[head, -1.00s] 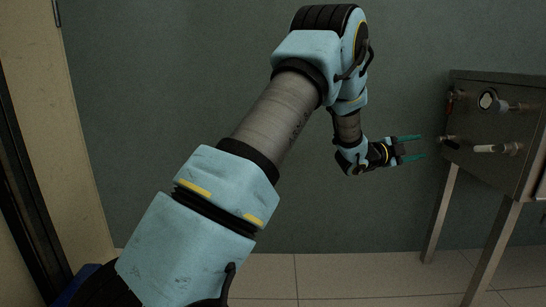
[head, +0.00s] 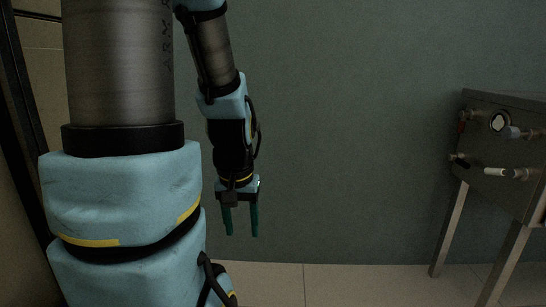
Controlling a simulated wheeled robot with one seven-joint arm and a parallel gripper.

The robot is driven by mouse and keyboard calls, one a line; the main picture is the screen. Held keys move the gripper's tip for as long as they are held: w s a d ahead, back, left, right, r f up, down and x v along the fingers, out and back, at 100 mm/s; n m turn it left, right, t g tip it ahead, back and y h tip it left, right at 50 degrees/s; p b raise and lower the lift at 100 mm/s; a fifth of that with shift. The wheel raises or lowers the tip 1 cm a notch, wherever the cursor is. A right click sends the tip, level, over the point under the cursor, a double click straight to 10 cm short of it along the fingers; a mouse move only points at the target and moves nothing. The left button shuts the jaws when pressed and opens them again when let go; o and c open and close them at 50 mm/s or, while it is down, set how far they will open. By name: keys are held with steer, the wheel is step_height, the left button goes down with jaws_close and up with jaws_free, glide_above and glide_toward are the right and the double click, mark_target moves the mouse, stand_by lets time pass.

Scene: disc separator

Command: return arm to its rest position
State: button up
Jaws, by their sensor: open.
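My gripper (head: 241,220) hangs in the middle left of the head view. Its two green fingers point down and stand apart with nothing between them. My arm is folded up close to the camera, and its blue and grey links fill the left of the view. The upper part of the arm is cut off by the top edge. The gripper is well to the left of the metal cabinet (head: 510,155) and apart from it.
The steel cabinet stands on legs at the right edge, with a round gauge (head: 499,122) and several pipe fittings and valves on its front. A green-grey wall (head: 350,130) lies behind. The space between gripper and cabinet is clear, over a tiled floor (head: 350,285).

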step_height(320, 180, up, 38)
steer(key=p, duration=3.7)
steer(key=shift+o, duration=0.2)
